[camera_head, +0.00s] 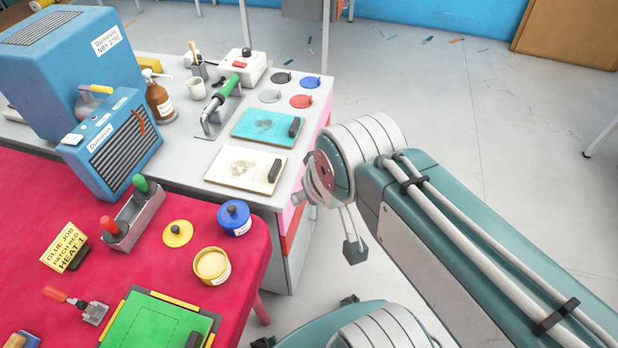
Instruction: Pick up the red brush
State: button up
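A red rounded handle (110,228) stands up from a grey metal holder (143,218) on the red-covered table. It looks like the red brush, but its lower part is hidden in the holder. A green handle (141,186) stands at the holder's other end. Another red-handled tool (70,299) with a metal head lies flat at the lower left; I cannot tell its kind. My gripper (354,247) hangs beyond the right edges of both tables, well to the right of the holder. I see no object in it, and its finger opening is unclear.
A blue machine (115,145) stands behind the holder. Open floor lies right.

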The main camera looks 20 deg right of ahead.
aim_at(115, 230)
jog(key=u, duration=0.4)
jog(key=j+u, duration=0.15)
jog(key=u, duration=0.6)
